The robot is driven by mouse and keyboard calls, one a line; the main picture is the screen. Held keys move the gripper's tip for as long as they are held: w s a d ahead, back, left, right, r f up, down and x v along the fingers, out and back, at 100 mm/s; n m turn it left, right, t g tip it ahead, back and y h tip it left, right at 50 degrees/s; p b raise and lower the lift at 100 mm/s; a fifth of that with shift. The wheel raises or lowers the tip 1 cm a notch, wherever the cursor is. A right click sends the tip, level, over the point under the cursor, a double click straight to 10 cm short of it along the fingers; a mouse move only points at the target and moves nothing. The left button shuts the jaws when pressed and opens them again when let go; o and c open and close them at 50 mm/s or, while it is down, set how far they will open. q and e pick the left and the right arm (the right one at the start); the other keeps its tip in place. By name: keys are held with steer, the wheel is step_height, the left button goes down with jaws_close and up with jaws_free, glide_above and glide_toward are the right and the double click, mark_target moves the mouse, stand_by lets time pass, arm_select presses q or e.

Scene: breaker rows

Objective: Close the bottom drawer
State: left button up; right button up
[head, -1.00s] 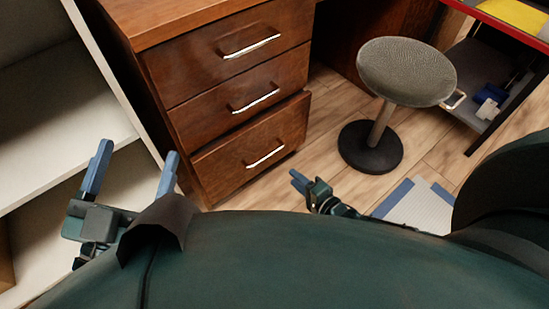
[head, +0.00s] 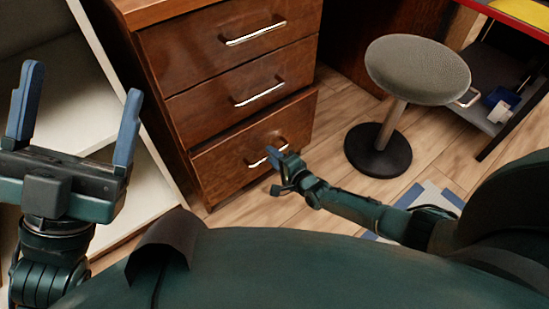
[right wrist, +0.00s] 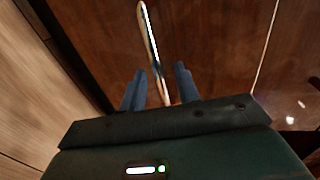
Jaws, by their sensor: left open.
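The bottom drawer (head: 225,172) of the brown wooden cabinet stands out slightly from the drawers above it. Its silver bar handle (head: 255,163) is partly hidden by my right gripper (head: 275,155), which is in front of the handle's right part. In the right wrist view, the handle (right wrist: 150,40) runs between the two blue fingers of my right gripper (right wrist: 157,72), which are apart. I cannot tell whether they touch it. My left gripper (head: 82,85) is open and empty, raised at the left in front of the white shelf.
The middle drawer (head: 240,85) and top drawer (head: 230,35) look shut. A grey round stool (head: 417,68) stands right of the cabinet. A white shelf unit (head: 105,50) is on the left. Wooden floor (head: 325,140) is clear between cabinet and stool.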

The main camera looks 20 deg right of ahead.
jaws_close()
arm_select(q)
steer(key=shift+w+r, duration=0.1)
stand_by(0.5)
